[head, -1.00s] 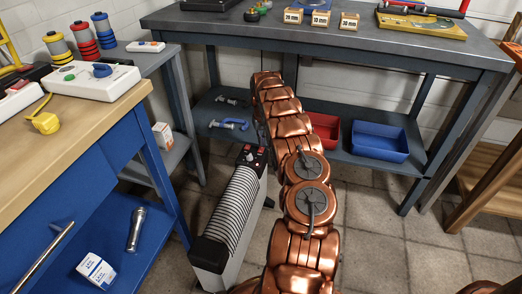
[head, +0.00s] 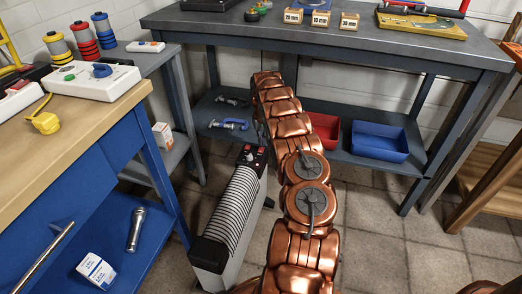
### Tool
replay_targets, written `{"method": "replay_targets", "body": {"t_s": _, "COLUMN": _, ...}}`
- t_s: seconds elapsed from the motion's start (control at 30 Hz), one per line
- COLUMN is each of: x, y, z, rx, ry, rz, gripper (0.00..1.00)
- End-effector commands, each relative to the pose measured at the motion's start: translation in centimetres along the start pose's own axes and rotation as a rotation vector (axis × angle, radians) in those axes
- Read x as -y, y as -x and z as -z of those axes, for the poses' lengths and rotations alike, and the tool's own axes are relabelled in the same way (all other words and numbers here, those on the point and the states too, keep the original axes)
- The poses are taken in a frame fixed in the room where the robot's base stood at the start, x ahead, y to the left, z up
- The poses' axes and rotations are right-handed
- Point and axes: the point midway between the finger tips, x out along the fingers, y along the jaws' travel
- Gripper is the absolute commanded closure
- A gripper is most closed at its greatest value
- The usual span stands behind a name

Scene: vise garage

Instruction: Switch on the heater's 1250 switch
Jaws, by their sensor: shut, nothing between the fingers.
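The heater (head: 228,218) stands on the floor left of my arm. It is a long, low radiator with pale ribs and dark ends. Its dark control panel (head: 251,157) is at the far end and carries small red switches (head: 248,148). The labels and switch positions are too small to read, so I cannot tell which one is 1250. My copper arm reaches forward past the heater's right side and bends down near the workbench. My gripper does not show; the arm hides whatever is beyond its far bend.
A grey workbench (head: 350,36) stands ahead, its lower shelf holding a red bin (head: 324,130), a blue bin (head: 380,141) and clamps (head: 229,124). A wood-topped blue bench (head: 75,112) is at the left. Tiled floor (head: 380,225) is clear to the right of my arm.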

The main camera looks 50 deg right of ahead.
Motion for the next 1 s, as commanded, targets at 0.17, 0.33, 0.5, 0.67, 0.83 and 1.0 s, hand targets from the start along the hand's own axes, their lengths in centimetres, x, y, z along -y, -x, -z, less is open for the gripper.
{"method": "replay_targets", "body": {"t_s": 0.17, "x": 0.0, "y": -0.1, "z": 0.0, "rx": 0.0, "ry": 0.0, "rz": 0.0, "gripper": 1.0}}
{"method": "replay_targets", "body": {"t_s": 0.33, "x": 0.0, "y": -0.3, "z": 0.0, "rx": 0.001, "ry": 0.0, "rz": 0.0, "gripper": 1.0}}
{"method": "replay_targets", "body": {"t_s": 0.5, "x": 0.0, "y": -0.6, "z": 0.0, "rx": 0.001, "ry": 0.0, "rz": 0.0, "gripper": 1.0}}
{"method": "replay_targets", "body": {"t_s": 0.67, "x": 0.0, "y": -0.8, "z": 0.0, "rx": 0.001, "ry": 0.0, "rz": 0.0, "gripper": 1.0}}
{"method": "replay_targets", "body": {"t_s": 0.83, "x": 0.0, "y": -0.9, "z": 0.0, "rx": 0.001, "ry": 0.0, "rz": 0.0, "gripper": 1.0}}
{"method": "replay_targets", "body": {"t_s": 1.0, "x": 0.0, "y": -1.1, "z": 0.0, "rx": 0.0, "ry": 0.0, "rz": 0.0, "gripper": 1.0}}
